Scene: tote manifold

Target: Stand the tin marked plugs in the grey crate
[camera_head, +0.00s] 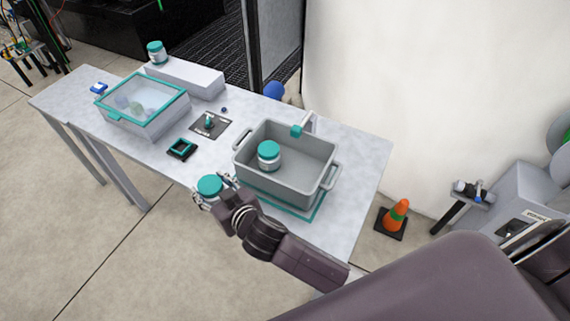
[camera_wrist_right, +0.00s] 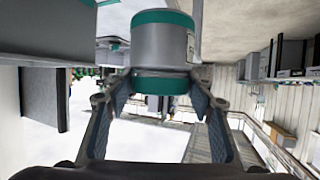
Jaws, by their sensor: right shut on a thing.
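My right gripper (camera_head: 214,190) is shut on a grey tin with a teal lid (camera_head: 209,185), at the table's front edge, left of the grey crate. In the right wrist view the tin (camera_wrist_right: 160,48) sits between my gripper's two fingers (camera_wrist_right: 160,98). The grey crate (camera_head: 275,186) is open-topped with a handle at each end. Another teal-lidded tin (camera_head: 269,156) stands upright inside it, towards its left side. A third such tin (camera_head: 156,53) stands on a white block at the back left. No marking on any tin can be read. My left gripper is not in view.
The crate rests on a teal-edged mat (camera_head: 312,214). A teal-rimmed clear-lidded box (camera_head: 151,117), a small black-and-teal square holder (camera_head: 181,149) and a dark plate with a knob (camera_head: 211,125) lie left. A tap-like fitting (camera_head: 308,121) stands behind the crate.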

